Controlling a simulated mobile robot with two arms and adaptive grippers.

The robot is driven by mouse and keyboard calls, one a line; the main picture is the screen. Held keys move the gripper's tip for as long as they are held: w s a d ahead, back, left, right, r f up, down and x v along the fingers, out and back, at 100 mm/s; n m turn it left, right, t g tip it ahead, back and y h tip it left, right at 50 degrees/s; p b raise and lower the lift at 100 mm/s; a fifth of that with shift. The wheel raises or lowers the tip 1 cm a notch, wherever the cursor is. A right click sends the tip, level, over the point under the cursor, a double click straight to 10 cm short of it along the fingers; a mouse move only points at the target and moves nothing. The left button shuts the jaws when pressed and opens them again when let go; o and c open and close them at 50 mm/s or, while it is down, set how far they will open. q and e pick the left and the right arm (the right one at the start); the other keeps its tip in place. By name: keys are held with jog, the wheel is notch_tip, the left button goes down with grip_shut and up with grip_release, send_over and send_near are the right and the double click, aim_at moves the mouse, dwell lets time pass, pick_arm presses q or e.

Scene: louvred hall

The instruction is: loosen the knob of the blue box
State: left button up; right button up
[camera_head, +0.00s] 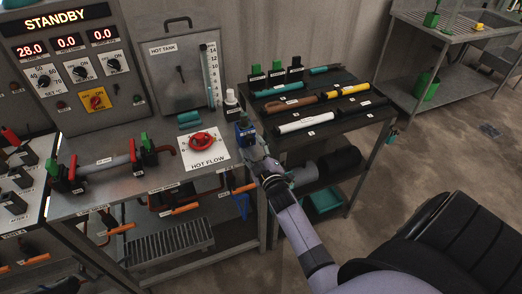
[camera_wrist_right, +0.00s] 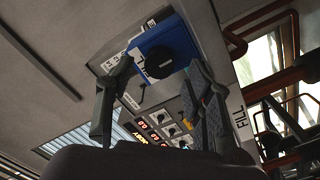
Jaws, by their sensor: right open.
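My right gripper (camera_head: 259,156) is right in front of the box. In the wrist view my right gripper (camera_wrist_right: 160,78) is open, with one finger on each side of the knob and nothing between them. Contact with the knob cannot be made out.
A red knob on the HOT FLOW plate (camera_head: 202,141) is left of the box. A white bottle (camera_head: 231,103) stands behind it. A dark tool table (camera_head: 330,100) with several tools is to the right. Pipes and orange-handled valves (camera_head: 180,208) sit under the bench front.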

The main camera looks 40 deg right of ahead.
jog(key=v, duration=1)
